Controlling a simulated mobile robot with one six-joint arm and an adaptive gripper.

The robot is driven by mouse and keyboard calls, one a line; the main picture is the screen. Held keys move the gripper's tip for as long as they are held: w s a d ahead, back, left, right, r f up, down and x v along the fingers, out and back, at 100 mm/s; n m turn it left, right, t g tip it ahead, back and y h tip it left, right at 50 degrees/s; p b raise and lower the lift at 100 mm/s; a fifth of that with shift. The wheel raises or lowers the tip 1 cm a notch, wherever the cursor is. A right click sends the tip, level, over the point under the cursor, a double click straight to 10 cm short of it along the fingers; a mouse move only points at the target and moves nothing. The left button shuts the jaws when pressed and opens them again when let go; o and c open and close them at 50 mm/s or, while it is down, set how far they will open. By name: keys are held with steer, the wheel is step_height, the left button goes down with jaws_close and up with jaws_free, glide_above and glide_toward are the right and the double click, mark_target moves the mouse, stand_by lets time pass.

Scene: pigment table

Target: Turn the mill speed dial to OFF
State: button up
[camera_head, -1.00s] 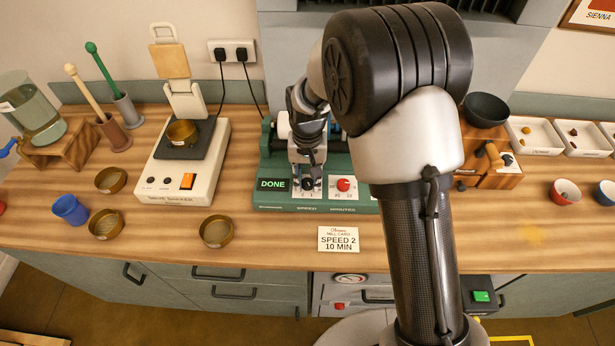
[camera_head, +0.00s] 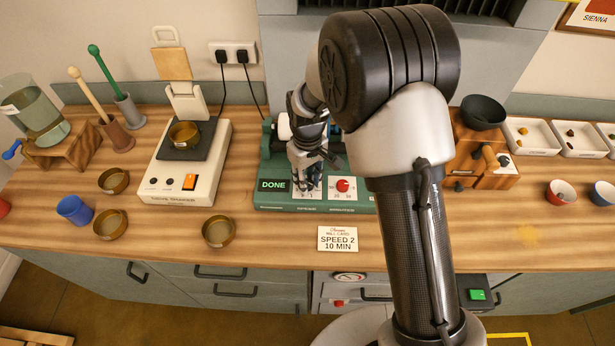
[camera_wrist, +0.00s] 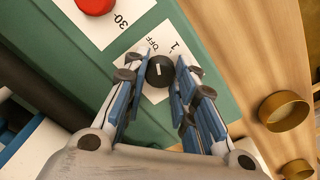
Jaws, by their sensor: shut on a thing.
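The OFF label (camera_wrist: 148,44) and the label 1 (camera_wrist: 174,46) show beyond the knob; I cannot tell exactly which one the mark points at. My gripper (camera_wrist: 160,77) is shut on the dial, with one blue-padded finger on each side. In the head view my gripper (camera_head: 307,184) hides the dial.
The red minutes knob (camera_head: 343,186) sits right of the speed dial. A card reading SPEED 2, 10 MIN (camera_head: 338,239) lies in front of the mill.

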steer(key=shift+n, duration=0.6)
steer(key=o, duration=1.1)
step_height(320, 180, up, 12)
stand_by(0.4)
